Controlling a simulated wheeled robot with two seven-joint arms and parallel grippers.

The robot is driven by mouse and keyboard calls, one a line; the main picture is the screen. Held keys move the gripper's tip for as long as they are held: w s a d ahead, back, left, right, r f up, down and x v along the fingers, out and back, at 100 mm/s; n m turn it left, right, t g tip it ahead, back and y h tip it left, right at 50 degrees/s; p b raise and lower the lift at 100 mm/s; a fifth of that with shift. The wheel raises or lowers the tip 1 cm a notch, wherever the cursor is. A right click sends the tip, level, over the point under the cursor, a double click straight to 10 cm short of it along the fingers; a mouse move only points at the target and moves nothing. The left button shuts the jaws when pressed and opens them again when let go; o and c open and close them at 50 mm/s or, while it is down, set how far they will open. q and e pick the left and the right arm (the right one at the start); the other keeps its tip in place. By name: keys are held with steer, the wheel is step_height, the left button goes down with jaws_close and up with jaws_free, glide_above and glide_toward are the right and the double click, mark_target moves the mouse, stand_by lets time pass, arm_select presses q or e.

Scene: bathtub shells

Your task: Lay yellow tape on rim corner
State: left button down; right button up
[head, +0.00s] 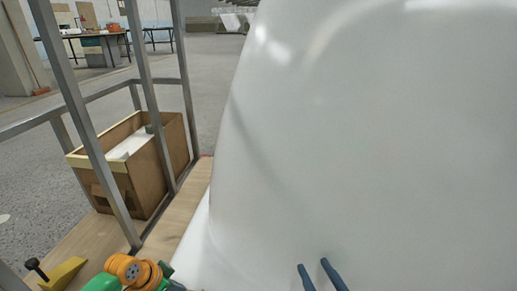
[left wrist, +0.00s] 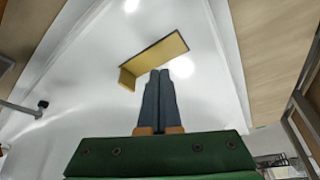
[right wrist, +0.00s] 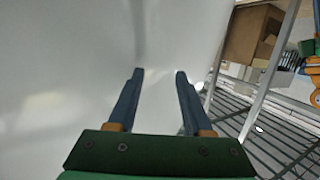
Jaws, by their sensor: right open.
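The white tub shell (head: 380,130) fills the middle and right of the head view. In the left wrist view a yellow L-shaped piece (left wrist: 158,58), apparently the tape, shows against a white corner (left wrist: 105,70) of the shell. The left fingers do not show in the head view. My right gripper (head: 312,270) is open and empty in front of the shell wall; its parted fingers also show in the right wrist view (right wrist: 159,75).
A metal frame (head: 120,130) stands left of the shell. A wooden box (head: 150,165) with white contents sits behind its bars. A yellow wedge with a black knob (head: 62,275) lies at the lower left. Tables (head: 110,40) stand far back across open floor.

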arm_select(q)
steer(key=shift+r+p, duration=1.25)
steer(key=shift+p, duration=0.1)
steer(key=shift+r+p, duration=0.95)
steer(key=shift+p, duration=0.1)
arm_select(e)
steer(key=s+d+f+g+h, duration=0.1)
steer(key=s+d+f+g, duration=0.1)
steer(key=s+f+g, duration=0.4)
steer(key=s+d+f+g+h, duration=0.1)
steer(key=s+f+g, duration=0.5)
steer(key=f, duration=0.6)
steer(key=shift+s+d+m+h, duration=0.4)
steer(key=shift+s+d, duration=0.5)
steer(key=shift+s, duration=0.25)
